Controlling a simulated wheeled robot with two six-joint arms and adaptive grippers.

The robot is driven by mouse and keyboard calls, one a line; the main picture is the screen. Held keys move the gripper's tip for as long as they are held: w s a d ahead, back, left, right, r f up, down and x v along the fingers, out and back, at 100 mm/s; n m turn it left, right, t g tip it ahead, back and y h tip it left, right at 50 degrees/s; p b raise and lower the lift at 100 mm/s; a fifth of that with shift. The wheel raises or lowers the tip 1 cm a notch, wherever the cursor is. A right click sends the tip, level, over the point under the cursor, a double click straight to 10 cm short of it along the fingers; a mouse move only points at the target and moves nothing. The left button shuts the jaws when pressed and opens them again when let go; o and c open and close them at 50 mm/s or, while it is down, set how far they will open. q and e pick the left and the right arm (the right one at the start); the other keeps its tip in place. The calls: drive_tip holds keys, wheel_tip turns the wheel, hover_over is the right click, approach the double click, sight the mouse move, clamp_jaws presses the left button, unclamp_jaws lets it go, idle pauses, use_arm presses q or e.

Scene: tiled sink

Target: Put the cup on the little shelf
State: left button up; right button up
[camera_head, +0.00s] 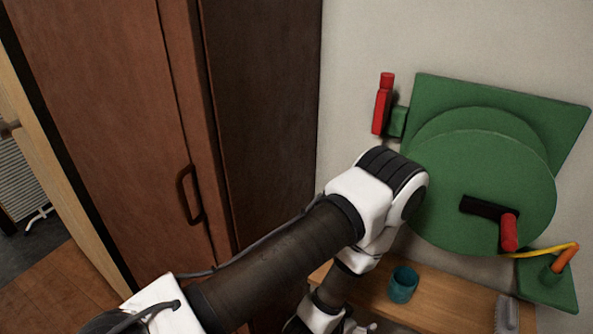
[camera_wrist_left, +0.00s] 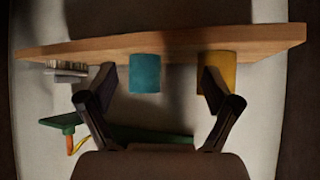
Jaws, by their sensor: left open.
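A teal cup (camera_head: 403,285) stands on a wooden shelf (camera_head: 445,291) below the green panel. In the left wrist view, which looks turned upside down, the teal cup (camera_wrist_left: 145,73) is on the same wooden board (camera_wrist_left: 180,40). My left gripper (camera_wrist_left: 158,75) is open, and the teal cup shows between its fingers with no visible contact. A yellow object (camera_wrist_left: 229,72), possibly another cup, is on the board, partly behind the right-hand finger. In the head view my arm hides part of the shelf, and the gripper is mostly cut off at the bottom edge.
A green round wheel (camera_head: 485,190) with a red-gripped crank overhangs the shelf. A red handle (camera_head: 382,104) is on the wall. A grey brush-like object (camera_head: 506,314) lies at the shelf's right end. A tall brown cabinet (camera_head: 262,120) stands at left.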

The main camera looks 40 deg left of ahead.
use_arm(q)
drive_tip(key=s+a+f+n+g, duration=0.1)
drive_tip(key=s+a+f+g, duration=0.1)
drive_tip(key=s+f+g, duration=0.3)
drive_tip(key=s+a+f+g, duration=0.1)
drive_tip(key=s+g, duration=0.1)
drive_tip(key=s, duration=0.6)
drive_tip(key=s+r+g+p, duration=0.3)
drive_tip(key=s, duration=0.3)
drive_tip(key=shift+s+a+y, duration=0.25)
drive_tip(key=shift+s+y, duration=0.05)
drive_tip(key=shift+s, duration=0.05)
drive_tip(key=shift+f, duration=0.1)
